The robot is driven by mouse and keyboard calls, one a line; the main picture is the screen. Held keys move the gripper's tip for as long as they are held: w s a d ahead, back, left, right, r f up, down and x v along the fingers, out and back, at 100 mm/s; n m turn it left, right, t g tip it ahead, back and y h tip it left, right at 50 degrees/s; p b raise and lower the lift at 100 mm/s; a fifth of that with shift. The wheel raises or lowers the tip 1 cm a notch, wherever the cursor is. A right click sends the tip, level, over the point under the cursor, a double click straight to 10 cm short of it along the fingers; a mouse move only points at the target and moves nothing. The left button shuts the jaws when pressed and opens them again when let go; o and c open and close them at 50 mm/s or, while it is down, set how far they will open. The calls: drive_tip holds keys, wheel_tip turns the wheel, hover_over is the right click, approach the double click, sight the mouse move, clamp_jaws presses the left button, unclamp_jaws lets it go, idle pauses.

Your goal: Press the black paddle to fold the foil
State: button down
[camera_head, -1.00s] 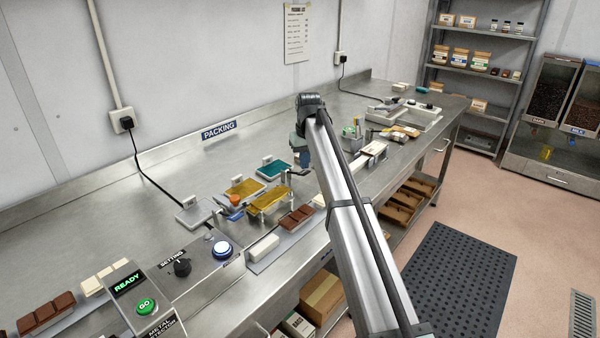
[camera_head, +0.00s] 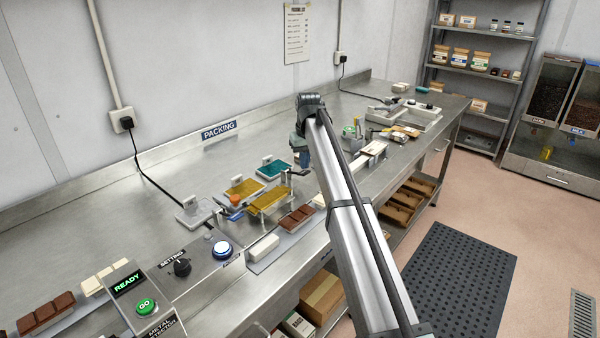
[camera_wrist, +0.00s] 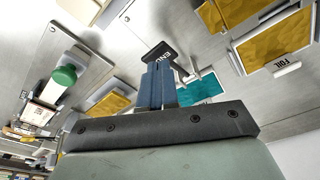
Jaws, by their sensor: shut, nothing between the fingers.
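The black paddle (camera_wrist: 165,50), with white lettering only partly readable, is right at the tip of my gripper (camera_wrist: 157,68) in the wrist view. The blue fingers are shut, hold nothing, and overlap the paddle's near edge; I cannot tell whether they touch it. In the head view my gripper (camera_head: 302,164) points down at the right of the foil trays. A gold foil sheet (camera_head: 268,200) lies on a small raised frame there. A gold tray (camera_head: 243,190) and a teal tray (camera_head: 272,169) sit behind it. The wrist view also shows a tray labelled FOIL (camera_wrist: 275,44) with gold sheets.
A chocolate bar (camera_head: 298,217) and a white block (camera_head: 263,247) lie at the bench front. A blue-lit button (camera_head: 222,249) and a dial (camera_head: 182,267) stand at the left. A green-topped item (camera_wrist: 62,78) is beside the gripper. The bench behind the trays is clear.

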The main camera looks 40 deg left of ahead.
sight(305, 172)
drive_tip(key=shift+f, duration=0.1)
drive_tip(key=shift+f, duration=2.95)
drive_tip(key=shift+r, duration=5.1)
